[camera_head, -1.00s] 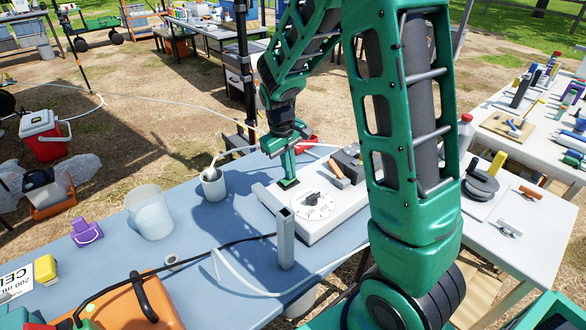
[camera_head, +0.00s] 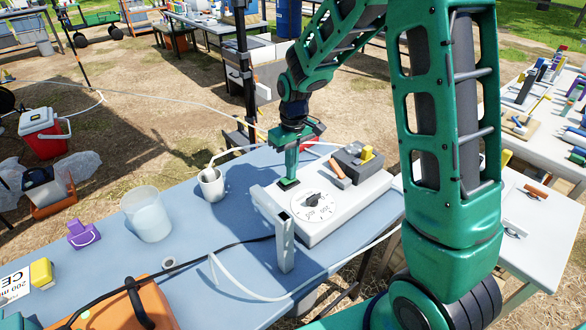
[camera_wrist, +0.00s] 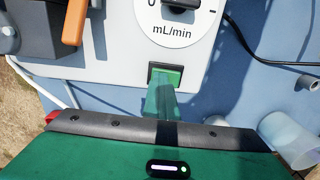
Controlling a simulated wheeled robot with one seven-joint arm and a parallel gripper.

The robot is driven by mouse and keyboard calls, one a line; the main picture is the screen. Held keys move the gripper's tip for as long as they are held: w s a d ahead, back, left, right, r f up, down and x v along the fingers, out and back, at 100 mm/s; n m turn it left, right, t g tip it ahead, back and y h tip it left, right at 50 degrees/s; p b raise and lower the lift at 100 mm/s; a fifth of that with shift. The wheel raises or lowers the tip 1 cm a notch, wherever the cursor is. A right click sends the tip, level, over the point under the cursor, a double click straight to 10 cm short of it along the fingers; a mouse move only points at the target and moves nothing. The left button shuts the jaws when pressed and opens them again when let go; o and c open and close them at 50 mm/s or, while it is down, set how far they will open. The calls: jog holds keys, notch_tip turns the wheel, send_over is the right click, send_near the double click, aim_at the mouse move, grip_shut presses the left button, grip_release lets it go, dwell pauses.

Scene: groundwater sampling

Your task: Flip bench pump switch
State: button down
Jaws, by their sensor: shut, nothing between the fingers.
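The bench pump (camera_head: 345,213) is a white box with a round mL/min dial (camera_head: 312,206), on the blue bench. Its switch is a small green rocker in a dark frame (camera_head: 288,184), at the pump's left end. In the wrist view the green rocker (camera_wrist: 166,76) shows just beyond my fingertips, below the dial. My gripper (camera_head: 289,178) is shut and empty, pointing down at the switch. Its tips overlap the switch's near part in the wrist view; I cannot tell whether they touch it.
A white cup (camera_head: 211,184) stands left of the pump and a clear beaker (camera_head: 147,214) farther left. A grey upright post (camera_head: 284,243) stands in front of the pump. The pump head with an orange lever (camera_head: 340,173) is on its right. Tubing crosses the bench.

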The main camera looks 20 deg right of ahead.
jog(key=shift+s+a+f, duration=0.25)
jog(key=shift+s+a, duration=0.05)
jog(key=shift+a, duration=0.15)
jog(key=shift+s+a+f, duration=0.2)
jog(key=shift+s+a, duration=0.05)
jog(key=shift+a, duration=0.2)
jog(key=shift+w+r, duration=0.15)
jog(key=shift+r, duration=0.05)
notch_tip(320, 180, up, 14)
jog(key=w+d, duration=0.1)
jog(key=d, duration=0.1)
jog(key=shift+d+r, duration=0.2)
jog(key=shift+r, duration=0.05)
